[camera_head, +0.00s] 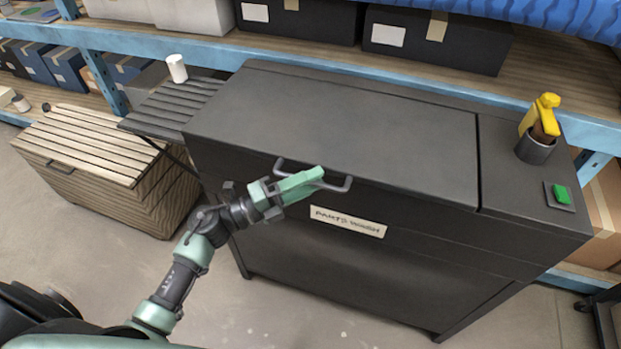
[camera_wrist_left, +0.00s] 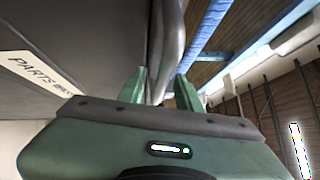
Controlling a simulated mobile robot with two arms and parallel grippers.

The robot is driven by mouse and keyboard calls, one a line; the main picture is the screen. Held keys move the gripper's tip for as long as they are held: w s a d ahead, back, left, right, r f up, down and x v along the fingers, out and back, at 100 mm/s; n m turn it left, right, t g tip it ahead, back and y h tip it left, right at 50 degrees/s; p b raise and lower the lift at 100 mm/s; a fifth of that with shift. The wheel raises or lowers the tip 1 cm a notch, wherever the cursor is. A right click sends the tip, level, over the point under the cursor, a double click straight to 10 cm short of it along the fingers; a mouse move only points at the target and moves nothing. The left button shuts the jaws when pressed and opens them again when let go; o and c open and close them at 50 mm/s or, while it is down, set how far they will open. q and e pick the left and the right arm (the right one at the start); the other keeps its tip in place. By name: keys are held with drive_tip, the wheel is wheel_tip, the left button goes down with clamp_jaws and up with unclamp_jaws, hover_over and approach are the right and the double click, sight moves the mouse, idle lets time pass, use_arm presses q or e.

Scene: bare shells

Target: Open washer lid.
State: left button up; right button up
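The parts washer is a dark grey cabinet, and its flat lid (camera_head: 345,125) is closed. A bar handle (camera_head: 338,184) runs along the lid's front edge, above a "PARTS WASHER" label (camera_head: 347,221). My left gripper (camera_head: 312,176) is at the handle, its green fingers covering part of the bar. In the left wrist view the two fingertips (camera_wrist_left: 161,82) are apart, with the grey handle (camera_wrist_left: 170,45) running between them. I see no clear grip on the bar. My right gripper is in neither view.
A slatted side shelf (camera_head: 172,112) and wooden chest (camera_head: 95,160) stand left. Blue-framed shelving (camera_head: 330,58) is behind. Floor in front is clear.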

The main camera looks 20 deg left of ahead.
use_arm(q)
clamp_jaws()
idle(1.4)
